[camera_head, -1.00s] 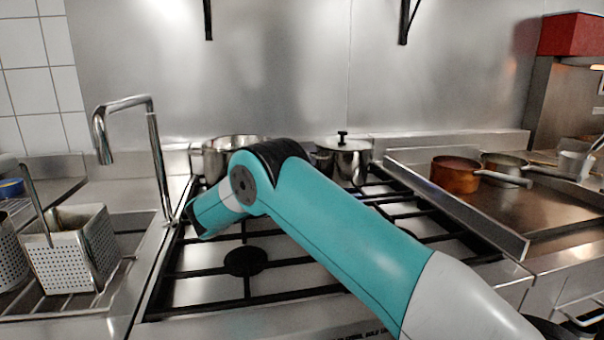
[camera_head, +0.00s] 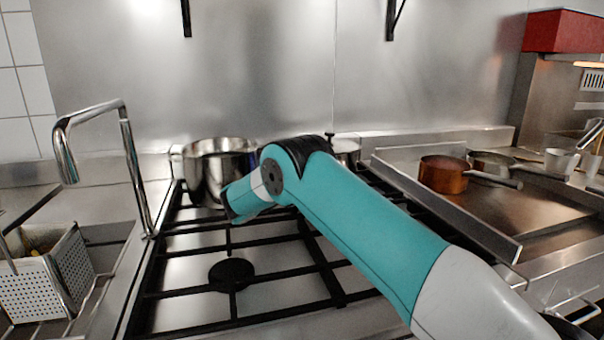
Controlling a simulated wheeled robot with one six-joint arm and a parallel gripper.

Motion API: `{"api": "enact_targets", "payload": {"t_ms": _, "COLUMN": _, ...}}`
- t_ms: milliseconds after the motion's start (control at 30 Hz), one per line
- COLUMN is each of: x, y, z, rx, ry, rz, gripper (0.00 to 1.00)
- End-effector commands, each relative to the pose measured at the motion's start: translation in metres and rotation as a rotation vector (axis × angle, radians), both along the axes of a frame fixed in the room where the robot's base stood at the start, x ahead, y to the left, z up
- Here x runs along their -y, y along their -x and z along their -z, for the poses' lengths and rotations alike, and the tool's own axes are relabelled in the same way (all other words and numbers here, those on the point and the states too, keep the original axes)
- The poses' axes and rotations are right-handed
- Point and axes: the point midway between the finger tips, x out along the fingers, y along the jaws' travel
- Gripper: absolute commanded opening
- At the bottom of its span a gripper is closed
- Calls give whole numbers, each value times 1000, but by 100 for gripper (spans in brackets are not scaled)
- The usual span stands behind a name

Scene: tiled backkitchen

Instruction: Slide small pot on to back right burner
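A lidded steel pot (camera_head: 348,151) stands at the back of the stove, right of a wider, open steel pot (camera_head: 212,183) at the back left. The lidded pot looks the smaller of the two. My arm hides most of it, leaving part of its lid, knob and right side in view. The burner under it is hidden. My teal arm reaches over the black stove grates (camera_head: 231,273) from the lower right. Its far end points left, in front of the open pot; whether they touch is unclear. I cannot make out my gripper's fingers.
A tall faucet (camera_head: 130,160) rises left of the stove, with a perforated basket (camera_head: 50,280) beside it. On the right, a raised metal edge borders a counter holding a copper pan (camera_head: 443,174) and a steel pan (camera_head: 490,163). The front grates are clear.

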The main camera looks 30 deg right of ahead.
Motion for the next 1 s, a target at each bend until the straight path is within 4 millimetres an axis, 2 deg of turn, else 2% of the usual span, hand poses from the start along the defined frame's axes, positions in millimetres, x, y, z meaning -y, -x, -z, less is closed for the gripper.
{"api": "enact_targets", "payload": {"t_ms": 200, "x": 6, "y": 1, "z": 0, "rx": 0, "ry": 0, "rz": 4, "gripper": 0}}
{"api": "enact_targets", "payload": {"t_ms": 433, "x": 33, "y": 5, "z": 0, "rx": 0, "ry": 0, "rz": 5, "gripper": 0}}
{"api": "enact_targets", "payload": {"t_ms": 767, "x": 33, "y": 5, "z": 0, "rx": 0, "ry": 0, "rz": 2, "gripper": 0}}
{"api": "enact_targets", "payload": {"t_ms": 1000, "x": 16, "y": 2, "z": 2, "rx": 1, "ry": 0, "rz": 12, "gripper": 0}}
